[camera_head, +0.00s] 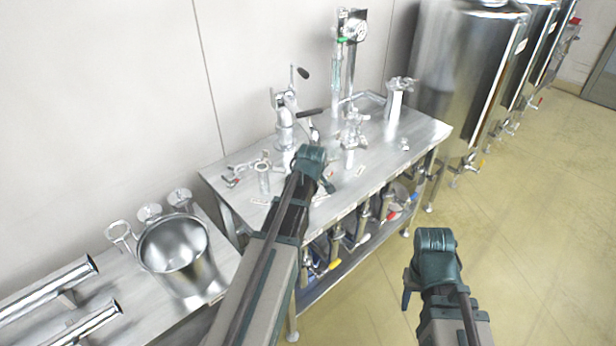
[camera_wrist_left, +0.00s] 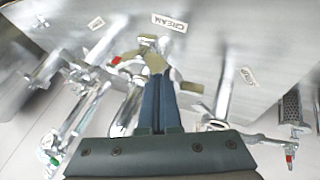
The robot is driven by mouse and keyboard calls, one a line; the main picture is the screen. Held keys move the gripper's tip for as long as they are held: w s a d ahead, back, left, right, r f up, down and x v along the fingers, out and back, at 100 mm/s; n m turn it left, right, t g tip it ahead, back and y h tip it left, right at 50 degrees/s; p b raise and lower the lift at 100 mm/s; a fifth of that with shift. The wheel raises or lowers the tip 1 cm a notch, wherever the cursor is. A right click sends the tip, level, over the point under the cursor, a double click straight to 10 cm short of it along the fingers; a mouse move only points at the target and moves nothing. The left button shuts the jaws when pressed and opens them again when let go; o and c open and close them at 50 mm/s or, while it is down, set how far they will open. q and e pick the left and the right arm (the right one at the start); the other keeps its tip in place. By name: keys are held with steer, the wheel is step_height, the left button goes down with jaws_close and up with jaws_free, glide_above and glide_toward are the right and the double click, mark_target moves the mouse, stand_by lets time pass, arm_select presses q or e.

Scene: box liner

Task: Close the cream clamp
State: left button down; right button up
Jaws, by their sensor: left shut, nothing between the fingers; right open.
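A label reading CREAM (camera_wrist_left: 170,22) lies on the metal table in the left wrist view. Just beside it is a metal fitting (camera_wrist_left: 148,42), likely the cream clamp, partly hidden behind my fingertips. I cannot tell whether its clamp is open. My left gripper (camera_wrist_left: 156,64) is shut and empty, its tips at or very near this fitting; contact is unclear. In the head view my left gripper (camera_head: 328,184) is over the front of the table and its wrist hides the spot. My right gripper (camera_head: 408,290) is open, over the floor right of the table.
The metal table (camera_head: 425,133) holds several steel fittings, a lever device (camera_head: 290,115) and a tall column (camera_head: 346,60). Hoses and valves hang on a lower shelf. A steel bucket (camera_head: 175,250) stands on a bench at left. Large tanks (camera_head: 465,75) stand at back right. The floor at right is clear.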

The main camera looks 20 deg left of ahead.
arm_select(q)
steer(key=w+d+n+y, duration=0.1)
steer(key=w+n+g, duration=0.1)
steer(key=n, duration=0.1)
steer(key=shift+w+d+y, duration=0.35)
steer(key=shift+w+y, duration=0.05)
steer(key=w+n+g+y, duration=0.1)
steer(key=w+n, duration=0.1)
steer(key=n, duration=0.1)
steer(key=w+n+g+y, duration=0.1)
steer(key=w+n+g, duration=0.1)
steer(key=w+n, duration=0.1)
steer(key=w+n+g+y, duration=0.1)
steer(key=w+n+g, duration=0.1)
steer(key=n, duration=0.1)
steer(key=shift+w+n, duration=0.2)
steer(key=shift+n, duration=0.2)
steer(key=shift+w+a, duration=0.25)
steer(key=shift+w, duration=0.1)
steer(key=shift+s, duration=0.1)
